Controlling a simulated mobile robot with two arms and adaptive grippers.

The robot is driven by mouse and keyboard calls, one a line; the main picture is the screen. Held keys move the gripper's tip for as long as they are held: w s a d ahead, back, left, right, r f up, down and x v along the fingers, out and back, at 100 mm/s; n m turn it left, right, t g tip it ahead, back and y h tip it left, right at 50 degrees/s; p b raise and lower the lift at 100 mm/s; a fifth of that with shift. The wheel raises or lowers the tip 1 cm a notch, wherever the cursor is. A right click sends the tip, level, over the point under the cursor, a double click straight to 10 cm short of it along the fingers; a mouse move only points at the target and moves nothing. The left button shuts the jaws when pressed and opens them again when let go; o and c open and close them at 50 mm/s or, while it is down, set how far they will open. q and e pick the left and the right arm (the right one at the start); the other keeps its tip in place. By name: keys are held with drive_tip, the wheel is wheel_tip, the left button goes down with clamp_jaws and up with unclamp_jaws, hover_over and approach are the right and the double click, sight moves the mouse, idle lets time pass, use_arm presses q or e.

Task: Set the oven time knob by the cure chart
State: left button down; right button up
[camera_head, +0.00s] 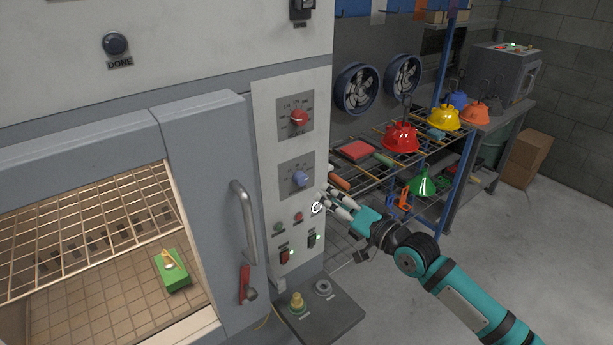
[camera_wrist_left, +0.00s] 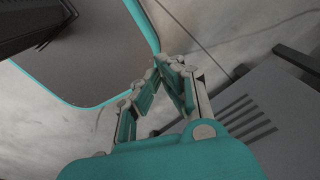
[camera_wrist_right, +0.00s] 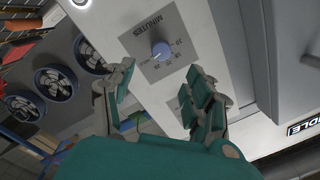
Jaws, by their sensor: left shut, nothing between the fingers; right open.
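The time knob is the blue knob (camera_head: 299,179) on the oven's white control panel (camera_head: 263,150), below a red knob (camera_head: 299,118). In the right wrist view the blue knob (camera_wrist_right: 160,51) sits on a grey plate marked MINUTES; the scale numbers are too small to read surely. My right gripper (camera_head: 332,200) is open and empty, below and right of the blue knob, apart from it. In the right wrist view its fingers (camera_wrist_right: 163,82) spread below the knob. My left gripper (camera_wrist_left: 169,68) is shut and empty, away from the panel. I cannot make out a cure chart.
The oven window (camera_head: 95,260) shows a wire rack and a green block (camera_head: 173,270). A door handle (camera_head: 244,220) stands left of the panel. Small buttons and switches sit below the knobs. A rack with red (camera_head: 400,137) and yellow (camera_head: 443,117) hoods stands right.

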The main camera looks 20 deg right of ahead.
sight(304, 180)
drive_tip(key=p+x, duration=0.1)
drive_tip(key=x, duration=0.7)
drive_tip(key=shift+r, duration=0.1)
drive_tip(key=shift+w+a, duration=0.25)
drive_tip(key=shift+w, duration=0.25)
use_arm(q)
drive_tip(key=shift+w+r, duration=0.25)
drive_tip(key=shift+r, duration=0.25)
drive_tip(key=shift+w+r, duration=0.25)
drive_tip(key=shift+r, duration=0.2)
use_arm(e)
clamp_jaws()
use_arm(q)
drive_tip(key=shift+s, duration=0.1)
